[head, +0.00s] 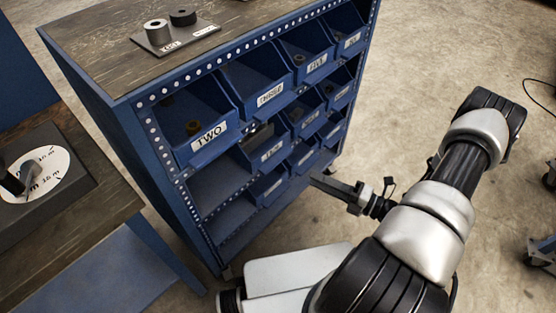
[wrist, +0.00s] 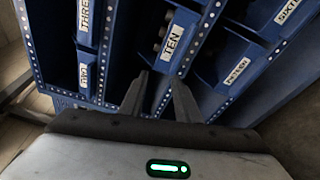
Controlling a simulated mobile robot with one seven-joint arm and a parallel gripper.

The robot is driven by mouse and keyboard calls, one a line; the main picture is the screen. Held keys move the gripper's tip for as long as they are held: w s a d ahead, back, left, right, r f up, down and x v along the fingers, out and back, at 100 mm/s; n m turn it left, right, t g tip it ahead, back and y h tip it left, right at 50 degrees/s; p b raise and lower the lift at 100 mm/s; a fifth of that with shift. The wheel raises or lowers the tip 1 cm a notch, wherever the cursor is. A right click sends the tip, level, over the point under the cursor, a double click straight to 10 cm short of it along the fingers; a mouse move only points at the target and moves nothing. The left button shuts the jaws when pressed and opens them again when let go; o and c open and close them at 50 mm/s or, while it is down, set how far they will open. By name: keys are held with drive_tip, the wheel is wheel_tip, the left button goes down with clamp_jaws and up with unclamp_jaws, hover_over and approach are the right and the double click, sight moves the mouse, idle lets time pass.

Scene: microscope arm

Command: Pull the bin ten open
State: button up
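Bin ten is a blue bin with a white label reading TEN (wrist: 172,42), in the upper middle of the wrist view, with dark round parts inside. In the head view its label is too small to read; by position it seems to be the bin below bin three (head: 272,150). My gripper (wrist: 160,76) is open and empty, its two dark fingers apart and pointing toward the front of bin ten. In the head view my gripper (head: 325,182) is in front of the rack, to the right of the lower bins. I see no contact with the bin.
The blue rack holds several labelled bins, including TWO (head: 208,136), THREE (head: 270,95) and FIFTEEN (wrist: 237,70). The slots below bin two are empty. A plate with two cylinders (head: 170,35) lies on the rack's top.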

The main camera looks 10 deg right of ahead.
wheel_tip(320, 180, down, 4)
drive_tip(key=s+d+m+t+h, duration=0.1)
drive_tip(key=m+t+h, duration=0.1)
drive_tip(key=m, duration=0.2)
drive_tip(key=b, duration=0.2)
approach(280, 162)
drive_tip(key=shift+m+t, duration=0.4)
drive_tip(key=x, duration=0.9)
drive_tip(key=shift+a+f, duration=0.3)
clamp_jaws()
